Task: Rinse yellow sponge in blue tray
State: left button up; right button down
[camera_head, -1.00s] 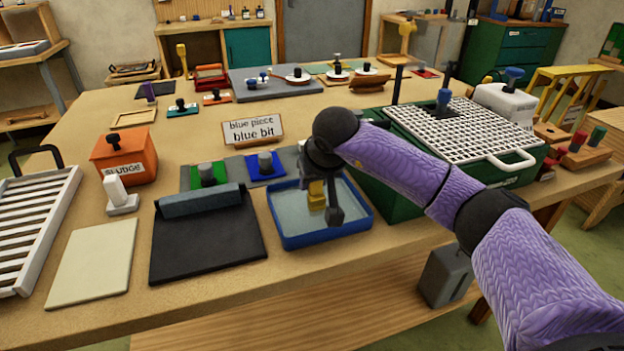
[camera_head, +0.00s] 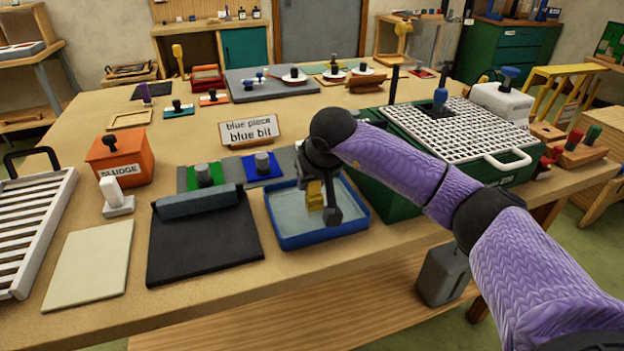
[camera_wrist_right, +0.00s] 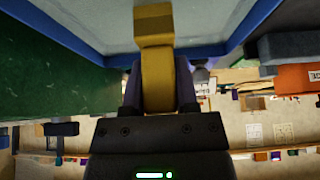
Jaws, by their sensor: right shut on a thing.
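The blue tray (camera_head: 328,236) lies on the wooden table right of the dark mat, with pale water in it. My right gripper (camera_head: 322,206) is over the tray, pointing down, shut on the yellow sponge (camera_head: 315,194). In the right wrist view the yellow sponge (camera_wrist_right: 156,70) sits between the two dark fingers (camera_wrist_right: 158,92), with its far end against the view of the tray's pale inside (camera_wrist_right: 90,22). I cannot tell how deep the sponge is in the water. My left gripper is not in view.
A green box with a white grating (camera_head: 455,130) stands close right of the tray. An orange sludge bin (camera_head: 121,158) is further left. The table's front edge is close to the tray.

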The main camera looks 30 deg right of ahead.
notch_tip(320, 180, up, 3)
jog(key=shift+f+p, duration=0.1)
jog(key=shift+p, duration=1.05)
notch_tip(320, 180, up, 2)
jog(key=shift+r+p, duration=0.2)
jog(key=shift+p, duration=0.8)
jog(key=shift+f, duration=0.1)
